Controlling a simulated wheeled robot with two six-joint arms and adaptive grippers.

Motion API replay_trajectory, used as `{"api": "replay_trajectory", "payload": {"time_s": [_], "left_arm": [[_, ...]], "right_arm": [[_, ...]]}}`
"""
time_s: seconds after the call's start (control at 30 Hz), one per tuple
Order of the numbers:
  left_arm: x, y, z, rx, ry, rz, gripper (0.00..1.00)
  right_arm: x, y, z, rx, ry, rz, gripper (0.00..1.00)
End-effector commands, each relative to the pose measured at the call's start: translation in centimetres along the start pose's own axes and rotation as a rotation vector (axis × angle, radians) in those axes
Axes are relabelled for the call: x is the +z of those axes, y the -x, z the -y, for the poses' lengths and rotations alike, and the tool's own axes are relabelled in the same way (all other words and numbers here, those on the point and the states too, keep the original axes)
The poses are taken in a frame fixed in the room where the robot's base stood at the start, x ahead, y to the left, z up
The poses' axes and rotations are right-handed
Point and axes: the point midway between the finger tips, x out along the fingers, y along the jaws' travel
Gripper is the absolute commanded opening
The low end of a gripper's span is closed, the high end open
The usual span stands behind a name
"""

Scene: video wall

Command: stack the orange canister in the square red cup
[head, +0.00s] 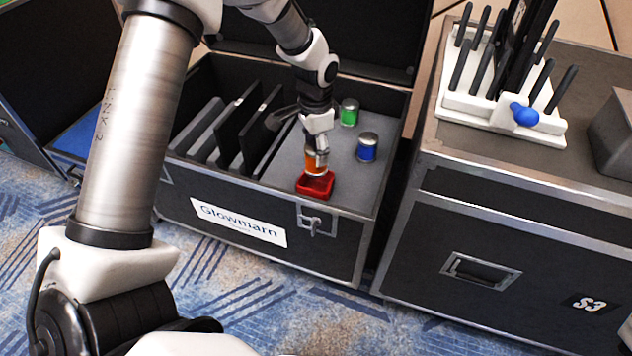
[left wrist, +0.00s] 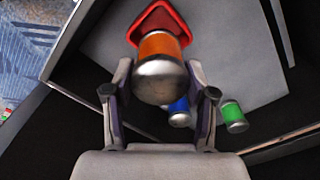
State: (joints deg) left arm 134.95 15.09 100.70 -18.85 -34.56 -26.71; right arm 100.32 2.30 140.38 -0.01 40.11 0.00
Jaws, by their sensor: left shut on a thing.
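The orange canister (head: 312,162) is held upright by my left gripper (head: 319,154), whose fingers are shut on it. In the left wrist view the orange canister (left wrist: 161,62) with its silver end sits between the fingers of the left gripper (left wrist: 160,85). The square red cup (head: 315,186) stands on the grey surface in the case, directly below the canister; it also shows in the left wrist view (left wrist: 150,18), partly hidden behind the canister. I cannot tell whether the canister's lower end is inside the cup or just above it. My right gripper is in neither view.
A blue canister (head: 367,148) and a green canister (head: 349,112) stand behind and to the right of the cup. Dark upright panels (head: 233,134) stand in the case to the left. A second case (head: 500,210) with a white rack (head: 490,105) is at the right.

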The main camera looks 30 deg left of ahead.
Motion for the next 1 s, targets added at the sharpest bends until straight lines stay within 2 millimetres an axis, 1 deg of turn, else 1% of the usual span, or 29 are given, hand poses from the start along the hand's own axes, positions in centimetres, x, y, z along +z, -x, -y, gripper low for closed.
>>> {"api": "replay_trajectory", "payload": {"time_s": [0.03, 0.17, 0.3, 0.37, 0.63, 0.83, 0.87, 0.9, 1.0], "left_arm": [[0.1, -1.6, -0.1, 0.002, 0.0, 0.003, 0.09], [0.1, -3.6, -0.1, 0.001, 0.001, 0.003, 0.09], [0.1, -6.5, -0.1, 0.002, 0.001, 0.003, 0.09], [0.0, -7.3, -0.1, 0.001, 0.001, 0.002, 0.09], [0.0, -7.3, -0.1, 0.0, 0.002, 0.0, 0.09], [0.0, -7.9, -0.1, 0.001, 0.002, 0.001, 0.09], [0.0, -7.9, -0.1, 0.001, 0.002, 0.001, 0.66], [0.0, -7.9, -0.1, 0.001, 0.002, 0.001, 0.81], [0.0, -7.9, -0.1, 0.001, 0.002, 0.001, 0.81]], "right_arm": [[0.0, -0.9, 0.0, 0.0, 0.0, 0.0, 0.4], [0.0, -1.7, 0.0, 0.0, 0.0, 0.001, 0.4], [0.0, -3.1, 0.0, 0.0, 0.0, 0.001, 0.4], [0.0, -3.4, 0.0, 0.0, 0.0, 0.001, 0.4], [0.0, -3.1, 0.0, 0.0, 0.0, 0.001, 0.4], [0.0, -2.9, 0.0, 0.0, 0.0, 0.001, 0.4], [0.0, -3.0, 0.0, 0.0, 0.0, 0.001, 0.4], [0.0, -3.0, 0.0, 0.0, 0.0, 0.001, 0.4], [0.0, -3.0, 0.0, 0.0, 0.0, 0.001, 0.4]]}}
